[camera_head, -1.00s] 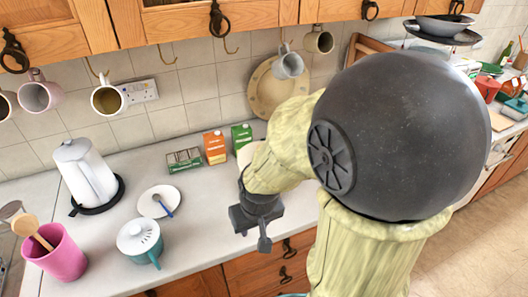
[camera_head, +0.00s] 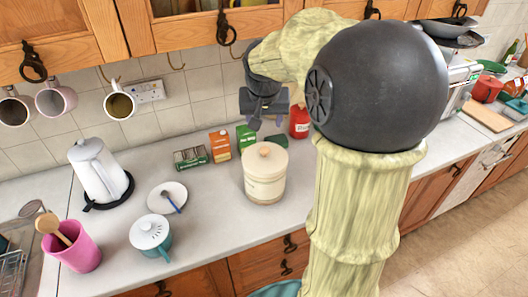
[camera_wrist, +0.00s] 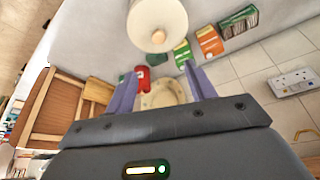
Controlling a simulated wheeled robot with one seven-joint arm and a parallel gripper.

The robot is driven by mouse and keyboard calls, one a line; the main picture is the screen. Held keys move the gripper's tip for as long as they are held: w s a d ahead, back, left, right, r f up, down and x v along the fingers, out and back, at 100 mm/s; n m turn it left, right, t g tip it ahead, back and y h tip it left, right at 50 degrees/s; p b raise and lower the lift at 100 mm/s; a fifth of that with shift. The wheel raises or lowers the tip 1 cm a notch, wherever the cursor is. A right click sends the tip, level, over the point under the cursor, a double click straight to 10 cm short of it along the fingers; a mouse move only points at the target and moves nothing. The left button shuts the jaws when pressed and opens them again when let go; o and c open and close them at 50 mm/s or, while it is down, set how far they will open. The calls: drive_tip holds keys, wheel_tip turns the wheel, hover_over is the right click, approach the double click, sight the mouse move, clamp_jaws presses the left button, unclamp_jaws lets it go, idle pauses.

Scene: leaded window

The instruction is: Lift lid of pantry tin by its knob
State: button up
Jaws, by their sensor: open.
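The cream pantry tin (camera_head: 264,182) stands upright on the counter, its lid on, with a round wooden knob (camera_head: 265,152) on top. In the wrist view the tin (camera_wrist: 155,18) is at the top, its knob (camera_wrist: 158,37) facing the camera, beyond the fingertips. My gripper (camera_head: 264,118) is raised above and behind the tin, apart from it. In the wrist view my gripper (camera_wrist: 158,80) is open with nothing between its two fingers.
Orange and green cartons (camera_head: 220,145) and a red container (camera_head: 299,122) stand behind the tin near the wall. Mugs hang above. The counter front between pot and tin is clear.

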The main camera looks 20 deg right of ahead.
drive_tip(key=shift+d+r, duration=0.1)
drive_tip(key=shift+d, duration=0.1)
drive_tip(key=p, duration=0.2)
hover_over(265, 150)
drive_tip(key=s, duration=0.2)
drive_tip(key=f, duration=1.1)
drive_tip(key=shift+w+a+f, duration=0.15)
drive_tip(key=shift+w+a, duration=0.05)
drive_tip(key=shift+a, duration=0.2)
drive_tip(key=shift+f, duration=0.1)
drive_tip(key=shift+p+x, duration=0.8)
drive_tip(key=shift+x, duration=1.8)
drive_tip(key=shift+s, duration=0.2)
